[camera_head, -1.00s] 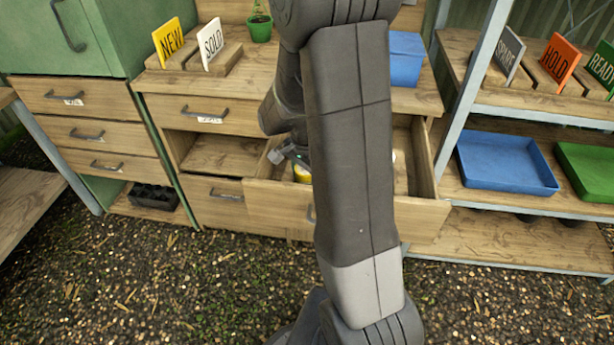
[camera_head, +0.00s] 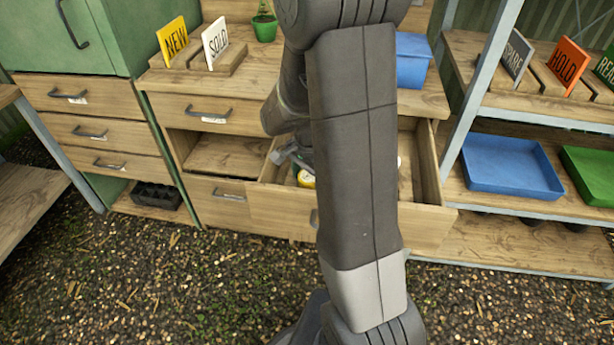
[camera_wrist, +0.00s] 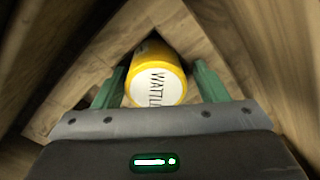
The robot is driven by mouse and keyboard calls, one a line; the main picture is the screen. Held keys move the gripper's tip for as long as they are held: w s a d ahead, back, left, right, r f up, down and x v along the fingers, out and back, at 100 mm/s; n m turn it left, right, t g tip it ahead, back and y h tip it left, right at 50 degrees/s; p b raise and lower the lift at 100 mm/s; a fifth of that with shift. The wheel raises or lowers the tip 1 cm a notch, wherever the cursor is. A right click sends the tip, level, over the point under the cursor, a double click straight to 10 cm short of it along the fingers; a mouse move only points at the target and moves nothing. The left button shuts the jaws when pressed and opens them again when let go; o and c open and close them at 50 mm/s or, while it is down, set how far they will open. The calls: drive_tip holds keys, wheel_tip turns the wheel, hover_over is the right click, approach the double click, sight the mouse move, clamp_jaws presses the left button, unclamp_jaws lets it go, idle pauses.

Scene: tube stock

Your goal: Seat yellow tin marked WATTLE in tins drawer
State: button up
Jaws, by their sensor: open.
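The yellow tin (camera_wrist: 155,75) has a white label reading WATTLE in the wrist view. It is inside the open wooden drawer (camera_head: 282,213), near the corner where two drawer walls meet. In the head view, a small part of the yellow tin (camera_head: 306,181) shows beside my arm. My gripper (camera_wrist: 160,85) is open, with one green finger on each side of the tin. I cannot tell whether the fingers touch it. In the head view my arm hides much of the drawer and most of the gripper.
An empty shelf gap (camera_head: 228,155) lies left of the open drawer. NEW (camera_head: 173,42) and SOLD (camera_head: 215,43) signs, a green pot (camera_head: 264,29) and a blue box (camera_head: 412,60) stand on the bench top. A blue tray (camera_head: 512,167) is on the right rack.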

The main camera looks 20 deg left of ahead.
wheel_tip(320, 180, up, 14)
drive_tip(key=p, duration=0.2)
drive_tip(key=shift+s+d, duration=0.15)
drive_tip(key=shift+s, duration=0.1)
drive_tip(key=shift+f, duration=0.1)
drive_tip(key=f, duration=0.6)
drive_tip(key=f+b, duration=0.1)
drive_tip(key=f, duration=0.6)
drive_tip(key=shift+w+d, duration=0.1)
drive_tip(key=shift+w, duration=0.1)
drive_tip(key=shift+r, duration=0.1)
